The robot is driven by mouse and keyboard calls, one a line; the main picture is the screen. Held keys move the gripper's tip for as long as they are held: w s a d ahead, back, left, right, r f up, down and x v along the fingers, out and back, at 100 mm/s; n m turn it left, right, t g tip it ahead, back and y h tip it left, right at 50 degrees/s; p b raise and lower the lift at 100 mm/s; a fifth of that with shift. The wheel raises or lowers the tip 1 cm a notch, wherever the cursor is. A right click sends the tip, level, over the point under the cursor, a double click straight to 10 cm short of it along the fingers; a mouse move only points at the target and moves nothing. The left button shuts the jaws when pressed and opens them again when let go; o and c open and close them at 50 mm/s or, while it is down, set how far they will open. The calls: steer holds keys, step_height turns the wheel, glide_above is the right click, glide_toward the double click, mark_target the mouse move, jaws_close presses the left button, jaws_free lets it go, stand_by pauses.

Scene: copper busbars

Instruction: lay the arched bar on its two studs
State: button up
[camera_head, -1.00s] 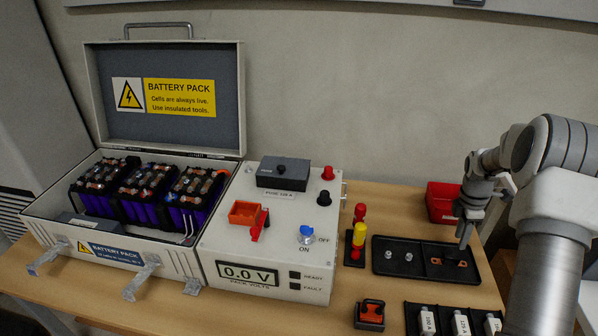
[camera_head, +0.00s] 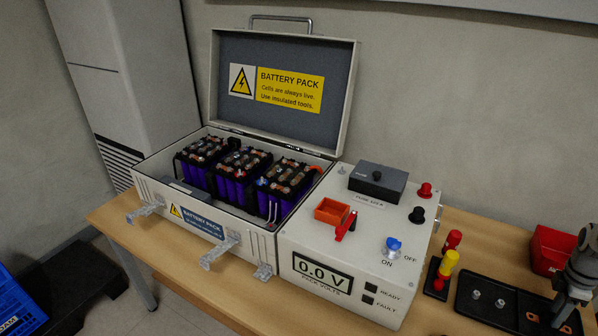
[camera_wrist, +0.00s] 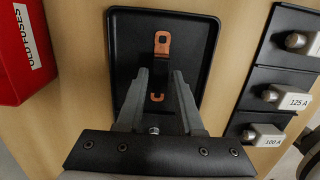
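The arched bar (camera_wrist: 162,42) has copper ends and a dark middle. It lies in the black tray (camera_wrist: 203,70), between and beyond my fingertips in the wrist view. Its copper end also shows at the lower right in the head view (camera_head: 532,316). My gripper (camera_wrist: 160,76) is open, its two grey fingers apart with visible gaps on both sides of the bar. Whether the fingers have come down to the bar's height I cannot tell. The battery case (camera_head: 150,200) stands open with several purple cell blocks (camera_head: 240,175) inside. The bar's two studs cannot be singled out there.
Two small silver pieces (camera_head: 487,298) sit in the tray. A white control box (camera_head: 300,240) stands between case and tray. Red and yellow-handled tools (camera_head: 444,268) stand beside the tray. A red bin (camera_wrist: 20,50) and a fuse rack (camera_wrist: 262,80) flank the tray. The case lid is up.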

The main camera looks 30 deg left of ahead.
jaws_close()
steer(key=shift+r+p, duration=1.9)
steer(key=shift+r, duration=0.6)
